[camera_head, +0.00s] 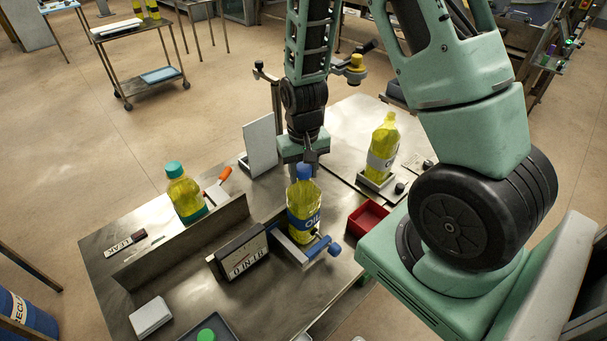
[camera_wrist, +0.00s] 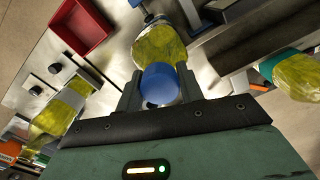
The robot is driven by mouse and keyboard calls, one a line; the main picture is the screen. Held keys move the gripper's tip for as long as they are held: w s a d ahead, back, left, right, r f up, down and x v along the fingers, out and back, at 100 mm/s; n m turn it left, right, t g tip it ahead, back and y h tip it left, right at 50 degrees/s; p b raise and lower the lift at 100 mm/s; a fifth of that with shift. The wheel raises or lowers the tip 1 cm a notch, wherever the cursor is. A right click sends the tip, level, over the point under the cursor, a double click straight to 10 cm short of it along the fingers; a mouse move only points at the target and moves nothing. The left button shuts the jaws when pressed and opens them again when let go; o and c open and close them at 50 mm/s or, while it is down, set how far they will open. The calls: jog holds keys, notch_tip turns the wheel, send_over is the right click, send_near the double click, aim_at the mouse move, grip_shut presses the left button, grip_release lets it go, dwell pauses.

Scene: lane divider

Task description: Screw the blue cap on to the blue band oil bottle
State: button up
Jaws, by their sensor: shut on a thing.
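The blue band oil bottle (camera_head: 303,212) stands upright in a blue clamp (camera_head: 308,248) in the middle of the table. The blue cap (camera_head: 304,171) is at the mouth of this bottle. My gripper (camera_head: 309,160) points down from above and is shut on the cap. In the wrist view the cap (camera_wrist: 160,83) sits between the fingers, with the yellow bottle (camera_wrist: 160,48) right behind it. The fingers hide the cap's sides, and I cannot tell how far it is threaded on.
A low metal divider (camera_head: 185,240) separates off a teal-capped oil bottle (camera_head: 184,195) at left. A grey-band bottle without a visible cap (camera_head: 381,150) stands at right. A red tray (camera_head: 368,217), a sign box (camera_head: 240,256) and an upright grey panel (camera_head: 261,145) are close by.

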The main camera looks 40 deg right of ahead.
jog(key=shift+m, duration=0.9)
jog(key=o, duration=0.6)
jog(key=shift+n, duration=0.9)
jog(key=shift+n, duration=2.6)
